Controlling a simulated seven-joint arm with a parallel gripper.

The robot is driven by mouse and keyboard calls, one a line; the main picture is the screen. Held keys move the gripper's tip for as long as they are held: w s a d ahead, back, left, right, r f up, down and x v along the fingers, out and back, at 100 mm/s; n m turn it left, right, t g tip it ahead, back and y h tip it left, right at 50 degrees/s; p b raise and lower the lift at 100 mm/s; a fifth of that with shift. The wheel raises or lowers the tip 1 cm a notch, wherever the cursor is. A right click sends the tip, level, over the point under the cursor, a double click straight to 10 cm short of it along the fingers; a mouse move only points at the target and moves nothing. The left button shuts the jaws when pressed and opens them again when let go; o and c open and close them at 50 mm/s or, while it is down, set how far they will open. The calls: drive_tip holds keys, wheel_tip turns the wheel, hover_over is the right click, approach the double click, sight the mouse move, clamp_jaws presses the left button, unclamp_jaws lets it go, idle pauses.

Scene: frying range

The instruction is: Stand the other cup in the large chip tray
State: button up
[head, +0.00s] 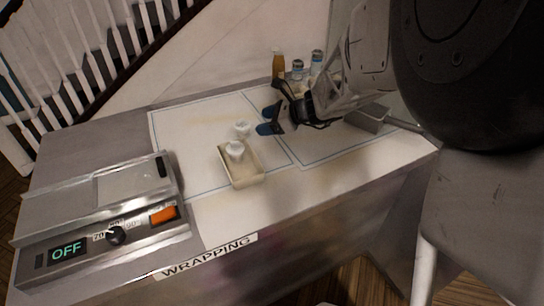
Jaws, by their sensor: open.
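A cream rectangular chip tray (249,178) lies on the white table top, near the middle of the picture. One white cup (235,150) is in the tray, at its far left part. A second white cup (242,128) is just behind the tray's far edge and seems to rest on the table; its base is partly hidden. My gripper (268,120) is to the right of this second cup, low over the table. Its two blue-tipped fingers are apart with nothing between them, and it touches neither cup.
A metal wrapping machine (100,215) reading OFF fills the left. Several bottles (297,72) stand behind my gripper. A metal container (368,119) with a handle is at right, partly behind my arm. The table is clear left of the tray.

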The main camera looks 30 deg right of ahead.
drive_tip(key=s+a+r+n+g+h, duration=0.3)
drive_tip(key=s+a+r+n+g, duration=0.35)
drive_tip(key=s+a+n, duration=0.65)
drive_tip(key=s+r+n+h, duration=0.2)
drive_tip(key=s+n, duration=0.3)
drive_tip(key=s, duration=0.3)
drive_tip(key=s+r+n+h, duration=0.3)
drive_tip(key=s+n+h, duration=0.1)
drive_tip(key=s+n, duration=0.2)
drive_tip(key=shift+s+d+n+t+h, duration=0.3)
drive_tip(key=shift+s+t+h, duration=0.15)
drive_tip(key=shift+s, duration=0.45)
drive_tip(key=o, duration=0.4)
drive_tip(key=shift+c, duration=0.2)
